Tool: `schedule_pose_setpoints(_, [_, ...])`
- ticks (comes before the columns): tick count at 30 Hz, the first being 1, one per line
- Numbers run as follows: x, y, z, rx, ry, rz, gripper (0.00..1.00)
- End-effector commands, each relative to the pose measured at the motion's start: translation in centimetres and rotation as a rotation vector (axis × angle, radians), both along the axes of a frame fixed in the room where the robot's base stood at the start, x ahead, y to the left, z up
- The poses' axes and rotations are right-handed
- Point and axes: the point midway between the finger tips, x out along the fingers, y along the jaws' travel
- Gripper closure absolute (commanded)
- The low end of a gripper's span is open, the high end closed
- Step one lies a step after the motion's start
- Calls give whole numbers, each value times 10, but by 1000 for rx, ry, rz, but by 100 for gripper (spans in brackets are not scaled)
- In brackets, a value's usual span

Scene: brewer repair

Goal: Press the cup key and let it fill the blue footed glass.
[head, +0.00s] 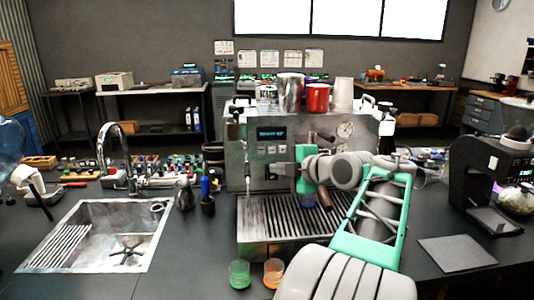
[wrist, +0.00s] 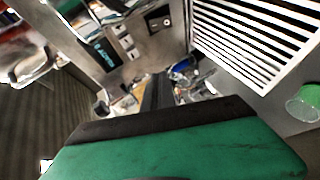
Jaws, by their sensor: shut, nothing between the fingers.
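The steel coffee machine (head: 245,172) stands mid-counter with a lit display (head: 271,133) and a row of small keys (head: 271,150) below it. The keys also show in the wrist view (wrist: 125,42). I cannot read which one is the cup key. My gripper (head: 288,170) is in front of the machine's face, just below and right of the keys. Its dark fingers (wrist: 158,90) are shut and empty, and no contact with a key is visible. A bluish glass (head: 307,184), likely the blue footed glass, is partly hidden by my gripper above the drip tray (head: 280,243); its foot and fill are unclear.
A green glass (head: 240,274) and an orange glass (head: 273,273) stand before the drip tray. A portafilter handle (head: 324,199) is close to my arm. A sink (head: 100,235) lies left, a black grinder (head: 478,170) right. Cups, including a red mug (head: 318,97), top the machine.

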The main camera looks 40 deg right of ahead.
Motion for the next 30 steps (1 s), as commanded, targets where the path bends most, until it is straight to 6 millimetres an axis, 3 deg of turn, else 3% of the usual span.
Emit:
schedule_pose_setpoints(7, [7, -7, 3, 3, 0, -3, 100])
schedule_pose_setpoints(22, [65, -44, 0, 3, 3, 0, 100])
schedule_pose_setpoints(30, [73, -50, 0, 2, 2, -2, 100])
